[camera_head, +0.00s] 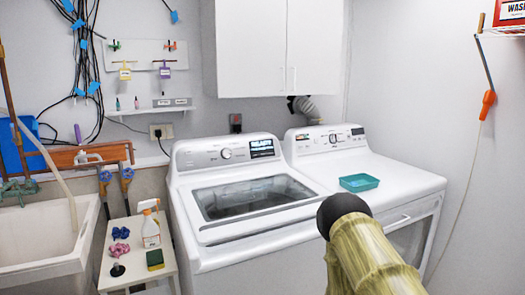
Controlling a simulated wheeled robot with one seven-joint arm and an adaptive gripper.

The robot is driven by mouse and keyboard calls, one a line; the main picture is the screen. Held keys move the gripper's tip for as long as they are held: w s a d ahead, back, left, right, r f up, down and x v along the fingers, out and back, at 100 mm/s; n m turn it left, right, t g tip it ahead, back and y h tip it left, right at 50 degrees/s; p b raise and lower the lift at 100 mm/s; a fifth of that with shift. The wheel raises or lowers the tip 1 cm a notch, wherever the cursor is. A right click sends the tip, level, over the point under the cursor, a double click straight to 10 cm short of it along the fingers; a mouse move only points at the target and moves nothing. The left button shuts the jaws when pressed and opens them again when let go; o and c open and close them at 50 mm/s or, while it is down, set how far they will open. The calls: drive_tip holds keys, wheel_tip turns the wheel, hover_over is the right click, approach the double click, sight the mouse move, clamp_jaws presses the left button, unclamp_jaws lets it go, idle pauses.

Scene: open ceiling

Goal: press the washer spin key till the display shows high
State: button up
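The washer (187,207) is the white top-loading machine in the middle, with a dark glass lid (255,197) that is closed. Its control panel (200,156) runs along the back, with a round knob (226,153) and a lit dark display (262,148) to the right of the knob. The display's text is too small to read surely. Small keys on the panel cannot be told apart, so I cannot pick out the spin key. A bamboo-patterned, black-ended link, seemingly part of my arm, rises at lower right in front of the machines. No gripper fingers show.
A white dryer (385,182) stands right of the washer, with a teal tray (359,183) on top. A small white stand (116,278) holds a spray bottle (151,229) and a sponge. A sink (60,245) is at far left. White cabinets (280,45) hang above.

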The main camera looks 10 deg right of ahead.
clamp_jaws()
idle(1.4)
